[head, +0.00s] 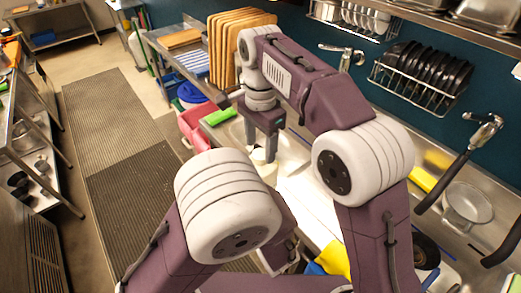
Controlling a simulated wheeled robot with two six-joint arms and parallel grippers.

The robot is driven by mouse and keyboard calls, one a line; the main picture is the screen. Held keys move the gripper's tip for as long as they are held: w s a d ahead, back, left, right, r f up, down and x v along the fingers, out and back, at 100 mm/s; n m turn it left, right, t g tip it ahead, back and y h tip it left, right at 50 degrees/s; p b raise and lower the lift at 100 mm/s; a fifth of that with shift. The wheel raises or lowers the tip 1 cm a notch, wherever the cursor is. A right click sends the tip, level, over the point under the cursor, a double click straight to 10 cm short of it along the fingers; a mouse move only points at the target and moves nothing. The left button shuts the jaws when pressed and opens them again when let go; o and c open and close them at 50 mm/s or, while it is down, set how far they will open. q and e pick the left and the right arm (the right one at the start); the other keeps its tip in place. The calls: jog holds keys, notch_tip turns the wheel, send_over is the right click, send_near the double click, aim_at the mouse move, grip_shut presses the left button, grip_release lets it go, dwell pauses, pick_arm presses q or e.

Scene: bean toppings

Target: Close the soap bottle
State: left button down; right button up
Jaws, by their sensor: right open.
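My right gripper (262,151) points down over the left part of the sink counter, with its two dark fingers apart. A small pale object (258,156) shows between and just below the fingers. It may be the soap bottle, but it is too small and covered to tell, and I cannot see whether it has a cap or touches the fingers. No other soap bottle can be made out. My left arm bends down in front of the counter. Its gripper end is mostly hidden behind my own arm links, so its jaws cannot be read.
A green item (218,116) lies on the counter left of my right gripper. Tall wooden boards (240,48) stand behind. A rack of dark plates (422,75) hangs on the wall.

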jog(key=shift+r, duration=0.95)
jog(key=shift+c, duration=0.5)
